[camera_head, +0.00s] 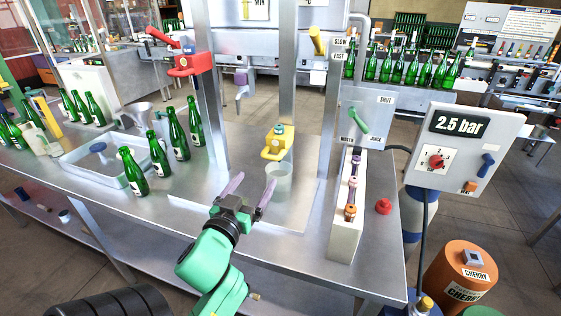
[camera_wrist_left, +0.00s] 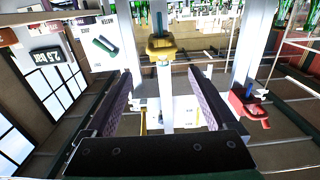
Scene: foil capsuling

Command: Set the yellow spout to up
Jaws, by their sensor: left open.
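The yellow spout (camera_head: 277,143) is on a post at the middle of the steel bench, just above a clear cup (camera_head: 278,182). In the left wrist view it shows near the top centre (camera_wrist_left: 162,47), beyond the fingers. I cannot tell which way it is set. My left gripper (camera_head: 251,190) is open, with two purple fingers apart and nothing between them. It is in front of the spout and cup, nearer to me, without visible contact. In the left wrist view the fingers (camera_wrist_left: 158,72) stand on either side of the spout. My right gripper is not in view.
Steel posts frame the spout. A red spout (camera_head: 185,62) is at the upper left. Several green bottles (camera_head: 160,155) and a tray (camera_head: 75,160) stand left. A white block with small handles (camera_head: 345,225), a red knob (camera_head: 383,206) and a 2.5 bar panel (camera_head: 465,150) are right.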

